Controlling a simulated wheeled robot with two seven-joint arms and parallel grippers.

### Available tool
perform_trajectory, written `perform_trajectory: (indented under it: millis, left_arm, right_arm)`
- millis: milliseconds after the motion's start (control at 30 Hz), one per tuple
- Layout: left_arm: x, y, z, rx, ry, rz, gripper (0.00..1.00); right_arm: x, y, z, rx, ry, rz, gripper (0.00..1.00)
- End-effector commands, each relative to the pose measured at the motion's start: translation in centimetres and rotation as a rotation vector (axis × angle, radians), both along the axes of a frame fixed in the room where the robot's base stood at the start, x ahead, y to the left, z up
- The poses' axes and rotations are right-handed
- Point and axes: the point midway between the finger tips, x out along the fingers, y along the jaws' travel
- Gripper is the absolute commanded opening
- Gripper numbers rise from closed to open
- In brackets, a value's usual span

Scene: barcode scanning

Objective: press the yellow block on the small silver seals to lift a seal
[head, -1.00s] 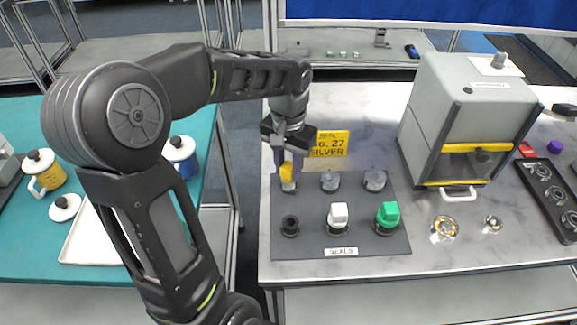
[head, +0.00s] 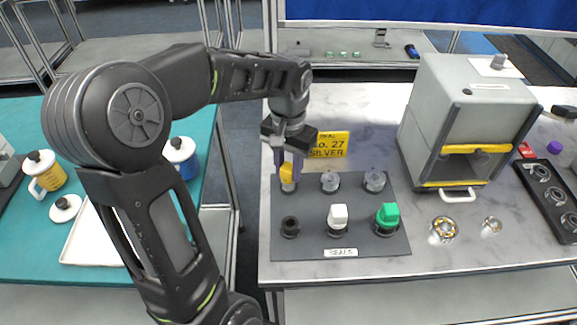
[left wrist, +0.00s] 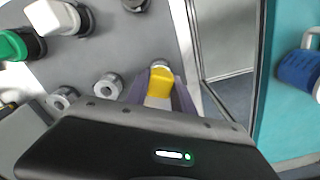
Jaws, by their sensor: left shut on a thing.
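My left gripper (head: 291,168) is shut on the yellow block (head: 286,173), over the back left of the dark seals board (head: 311,252). The block is upright and sits over the back-left seal spot, seemingly touching it. The gripper and block hide most of that spot. Two more silver seals, the middle one (head: 330,181) and the right one (head: 375,180), stand in the same row. In the left wrist view the yellow block (left wrist: 160,78) is between the fingers, with a silver seal (left wrist: 108,86) beside it. My right gripper is not in view.
The board's front row has an empty dark holder (head: 290,227), a white block (head: 338,214) and a green block (head: 387,214). A grey machine (head: 465,120) is to the right. A teal table (head: 40,245) is at left.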

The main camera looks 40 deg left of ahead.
Motion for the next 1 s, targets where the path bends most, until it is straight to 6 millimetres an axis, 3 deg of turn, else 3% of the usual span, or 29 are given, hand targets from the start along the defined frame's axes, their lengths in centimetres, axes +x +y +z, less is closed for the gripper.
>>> perform_trajectory:
  millis: [1000]
  left_arm:
    - [0.1, 0.1, 6.7, 0.002, -0.006, 0.000, 0.00]
  right_arm:
    - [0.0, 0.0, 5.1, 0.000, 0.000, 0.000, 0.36]
